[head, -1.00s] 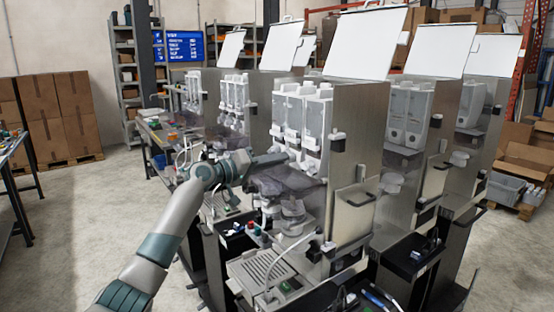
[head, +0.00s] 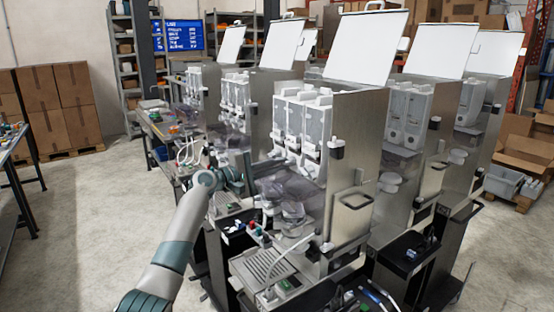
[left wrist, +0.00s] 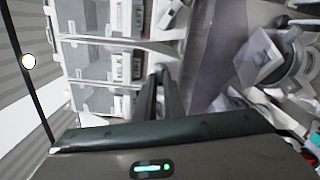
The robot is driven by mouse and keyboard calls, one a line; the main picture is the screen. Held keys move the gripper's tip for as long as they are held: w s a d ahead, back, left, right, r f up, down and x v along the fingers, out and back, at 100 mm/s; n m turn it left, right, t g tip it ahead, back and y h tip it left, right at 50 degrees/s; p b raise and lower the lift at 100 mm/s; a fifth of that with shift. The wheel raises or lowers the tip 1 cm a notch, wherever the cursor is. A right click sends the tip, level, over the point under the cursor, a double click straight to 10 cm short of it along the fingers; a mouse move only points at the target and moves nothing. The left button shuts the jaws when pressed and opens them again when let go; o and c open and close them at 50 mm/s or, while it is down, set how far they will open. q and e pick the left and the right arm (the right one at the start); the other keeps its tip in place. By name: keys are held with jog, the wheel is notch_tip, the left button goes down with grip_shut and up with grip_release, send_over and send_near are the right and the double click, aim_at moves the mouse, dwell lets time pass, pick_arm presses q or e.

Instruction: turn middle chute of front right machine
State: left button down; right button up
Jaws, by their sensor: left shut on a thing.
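The front right machine (head: 352,135) is a steel dispenser with a raised white lid and a row of white canisters (head: 289,118). White chutes (head: 292,157) sit below the canisters, above a clear smoky guard (head: 290,187). My left gripper (head: 248,168) is at the machine's front left side, near chute height. In the left wrist view its dark fingers (left wrist: 160,80) are close together beside the canister row (left wrist: 98,60), near the middle canister. They are shut on what appears to be the middle chute; the contact is mostly hidden. My right gripper is not in view.
A drip tray (head: 268,264) and small coloured buttons (head: 254,232) are below the guard. Similar machines stand behind and to the right (head: 405,150). Cardboard boxes (head: 62,110) are stacked at the left. The floor (head: 110,210) left of my arm is clear.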

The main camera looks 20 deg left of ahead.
pick_arm(q)
jog(key=shift+n+p, duration=0.85)
jog(key=shift+n, duration=0.55)
jog(key=shift+f, duration=0.1)
jog(key=c, duration=1.8)
grip_release()
jog(key=shift+c, duration=0.2)
jog(key=b+v, duration=0.7)
jog(key=v, duration=1)
jog(key=shift+s+b, duration=0.2)
jog(key=shift+b, duration=0.2)
